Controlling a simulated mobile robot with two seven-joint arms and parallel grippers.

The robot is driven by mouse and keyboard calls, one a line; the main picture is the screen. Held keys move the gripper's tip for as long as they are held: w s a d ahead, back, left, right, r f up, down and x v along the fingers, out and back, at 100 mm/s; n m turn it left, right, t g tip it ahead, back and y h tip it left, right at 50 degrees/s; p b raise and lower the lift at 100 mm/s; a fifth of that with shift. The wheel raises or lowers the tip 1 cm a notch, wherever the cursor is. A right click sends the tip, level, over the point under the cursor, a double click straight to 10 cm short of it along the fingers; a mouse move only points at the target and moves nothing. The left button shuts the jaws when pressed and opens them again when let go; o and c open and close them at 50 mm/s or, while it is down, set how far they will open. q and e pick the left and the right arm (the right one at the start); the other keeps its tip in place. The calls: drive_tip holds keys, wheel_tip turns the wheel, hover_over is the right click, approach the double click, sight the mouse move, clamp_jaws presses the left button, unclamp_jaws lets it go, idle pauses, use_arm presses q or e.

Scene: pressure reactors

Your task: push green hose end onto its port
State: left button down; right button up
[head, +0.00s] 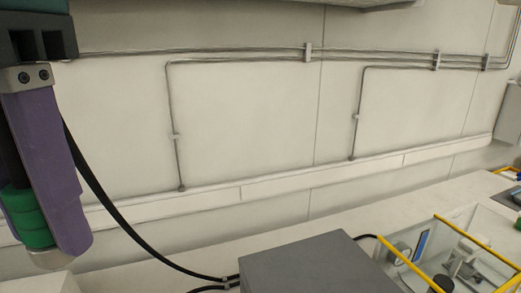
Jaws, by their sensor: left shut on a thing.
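My left gripper (42,226) is at the left edge of the head view, with purple fingers pointing down. It is shut on the green hose end (28,222), a ribbed green collar that shows between the fingers. A pale metallic tip (52,258) shows below the fingers. A black hose or cable (108,205) runs from behind the gripper down to the bench; I cannot tell if it joins the green end. No port can be made out. My right gripper is not in view.
A grey box (318,266) stands at the bottom centre. To its right is a clear-walled enclosure with yellow edges (457,228) and equipment inside. Metal conduits (240,59) and a pale trunking (270,186) run along the back wall. The space before the wall is open.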

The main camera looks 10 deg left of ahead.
use_arm(q)
drive_tip(key=w+d+r+m, duration=0.3)
drive_tip(key=d+r+m, duration=0.4)
drive_tip(key=d, duration=0.4)
drive_tip(key=shift+d+m, duration=0.3)
drive_tip(key=shift+m, duration=0.2)
drive_tip(key=w+d+f+m, duration=0.1)
drive_tip(key=m, duration=0.1)
drive_tip(key=w+d+f+m, duration=0.1)
drive_tip(key=d+f+m, duration=0.1)
drive_tip(key=shift+w+d+f+m, duration=0.2)
drive_tip(key=shift+w+d+m, duration=0.1)
drive_tip(key=shift+w, duration=0.1)
drive_tip(key=shift+a, duration=0.1)
drive_tip(key=a+m, duration=0.1)
drive_tip(key=m, duration=0.1)
drive_tip(key=a+m, duration=0.1)
drive_tip(key=m, duration=0.1)
drive_tip(key=shift+s+a+m, duration=0.25)
drive_tip(key=shift+s+m, duration=0.05)
drive_tip(key=shift+s, duration=0.1)
